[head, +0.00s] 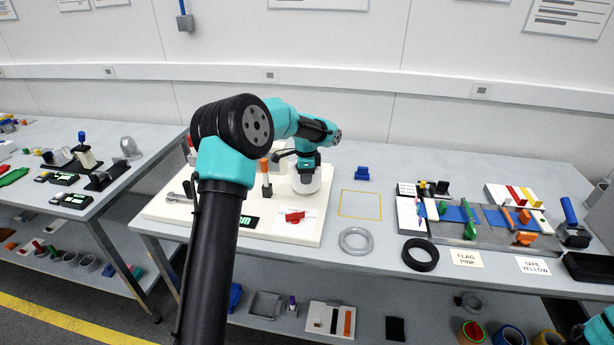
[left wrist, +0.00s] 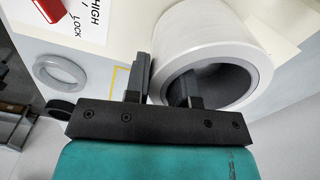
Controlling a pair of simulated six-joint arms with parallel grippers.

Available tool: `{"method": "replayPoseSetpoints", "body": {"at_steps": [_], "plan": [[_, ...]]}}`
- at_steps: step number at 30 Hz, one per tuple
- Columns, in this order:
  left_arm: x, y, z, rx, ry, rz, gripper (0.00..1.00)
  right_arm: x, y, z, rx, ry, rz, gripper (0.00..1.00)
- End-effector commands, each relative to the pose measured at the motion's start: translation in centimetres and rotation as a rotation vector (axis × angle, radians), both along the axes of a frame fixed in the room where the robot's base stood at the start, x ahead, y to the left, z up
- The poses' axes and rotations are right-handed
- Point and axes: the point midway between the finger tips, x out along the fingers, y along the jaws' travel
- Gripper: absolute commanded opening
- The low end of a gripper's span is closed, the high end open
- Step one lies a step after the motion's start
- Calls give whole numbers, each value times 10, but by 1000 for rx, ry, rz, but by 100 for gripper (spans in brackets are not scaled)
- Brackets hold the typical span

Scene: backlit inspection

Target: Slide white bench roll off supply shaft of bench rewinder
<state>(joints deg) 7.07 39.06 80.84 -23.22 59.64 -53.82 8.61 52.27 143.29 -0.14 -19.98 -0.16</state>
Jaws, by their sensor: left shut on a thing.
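The white bench roll (head: 306,183) is at the right part of the cream rewinder board (head: 232,232), under my left gripper (head: 307,168). In the left wrist view the white roll (left wrist: 212,38) shows its dark open bore towards the camera. My left gripper (left wrist: 165,78) is shut on the roll's wall, one finger outside it and one inside the bore. The supply shaft is not visible, so I cannot tell whether the roll is still around it. My right gripper is out of view.
A red knob (head: 293,216) and a green display (head: 249,221) are on the board. A yellow outlined square (head: 360,204) on the bench is empty.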

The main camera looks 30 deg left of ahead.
Motion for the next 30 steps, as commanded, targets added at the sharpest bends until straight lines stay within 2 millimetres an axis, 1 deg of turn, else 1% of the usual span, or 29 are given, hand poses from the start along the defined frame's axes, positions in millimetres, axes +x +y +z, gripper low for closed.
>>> {"method": "replayPoseSetpoints", "body": {"at_steps": [1, 5, 6, 16, 30], "plan": [[0, 0, 1, 1, -1, 0, 14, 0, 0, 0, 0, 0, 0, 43], [0, 0, 1, 1, -1, 0, 1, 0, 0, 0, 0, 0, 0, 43], [0, 0, 0, 1, -1, 0, 0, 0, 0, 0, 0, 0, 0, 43], [0, 0, 1, 1, -1, 0, 0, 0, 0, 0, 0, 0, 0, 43], [1, 0, 15, 0, -2, 0, 0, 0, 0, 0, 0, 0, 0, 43]]}}
